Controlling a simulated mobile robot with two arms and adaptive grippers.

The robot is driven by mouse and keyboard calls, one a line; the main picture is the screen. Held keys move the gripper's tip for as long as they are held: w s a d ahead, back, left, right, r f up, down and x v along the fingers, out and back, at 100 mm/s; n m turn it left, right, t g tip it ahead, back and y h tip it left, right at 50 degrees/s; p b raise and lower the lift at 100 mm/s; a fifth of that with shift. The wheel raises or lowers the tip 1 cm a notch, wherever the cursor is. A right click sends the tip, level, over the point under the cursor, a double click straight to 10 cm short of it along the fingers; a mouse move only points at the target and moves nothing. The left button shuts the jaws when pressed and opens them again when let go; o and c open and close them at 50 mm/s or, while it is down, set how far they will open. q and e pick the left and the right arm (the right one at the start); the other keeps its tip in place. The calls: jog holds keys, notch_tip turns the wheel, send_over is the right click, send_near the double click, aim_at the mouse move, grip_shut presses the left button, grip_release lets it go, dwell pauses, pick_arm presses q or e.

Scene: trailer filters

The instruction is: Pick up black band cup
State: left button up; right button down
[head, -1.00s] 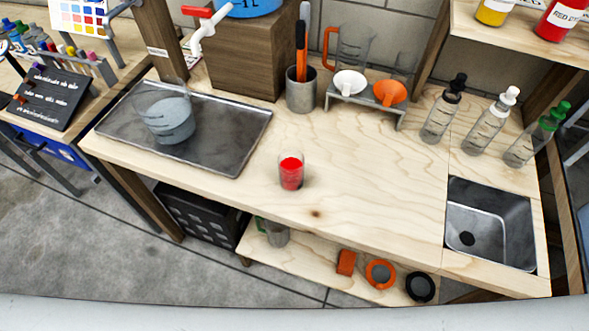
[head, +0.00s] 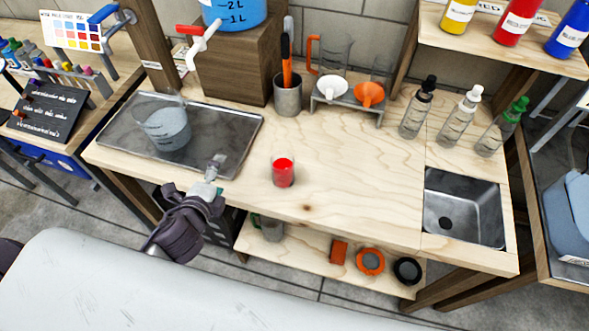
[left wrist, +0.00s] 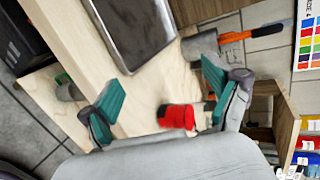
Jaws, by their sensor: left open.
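A small clear cup with red contents (head: 283,171) stands upright on the wooden workbench (head: 350,170). I cannot make out a black band on it. My left gripper (head: 212,178) is at the bench's front edge, to the left of the cup and apart from it. In the left wrist view the left gripper (left wrist: 163,90) has its green-padded fingers spread wide and empty. The red cup (left wrist: 177,117) shows there toward the right-hand finger, blurred. My right gripper is not in view.
A metal tray (head: 225,135) with a clear beaker (head: 165,128) is at the left. A metal pen holder (head: 288,95), funnel stand (head: 345,113) and dropper bottles are behind. A sink (head: 463,205) is at the right. The bench between cup and sink is clear.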

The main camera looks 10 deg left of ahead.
aim_at(274, 174)
pick_arm(q)
jog(key=d+m+g+h, duration=0.1)
jog(key=m+h, duration=0.2)
jog(key=m, duration=0.5)
jog(key=d+m+h, duration=0.2)
jog(key=m+h, duration=0.1)
jog(key=m, duration=0.5)
jog(key=d+m+g+h, duration=0.1)
jog(key=m+h, duration=0.3)
jog(key=m, duration=0.4)
jog(key=shift+s+d+r+m+g, duration=0.15)
jog(key=shift+s+d+m+g, duration=0.15)
jog(key=shift+s+d+m, duration=0.15)
jog(key=shift+d+f+m+g+p, duration=0.25)
jog(key=shift+m+g+p, duration=0.15)
jog(key=shift+m, duration=0.15)
jog(key=p+x, duration=0.3)
jog(key=x, duration=0.5)
jog(key=shift+w+d, duration=0.25)
jog(key=p+x, duration=0.1)
jog(key=x, duration=0.3)
jog(key=shift+w+d, duration=0.25)
jog(key=shift+w, duration=0.1)
jog(key=c, duration=1.4)
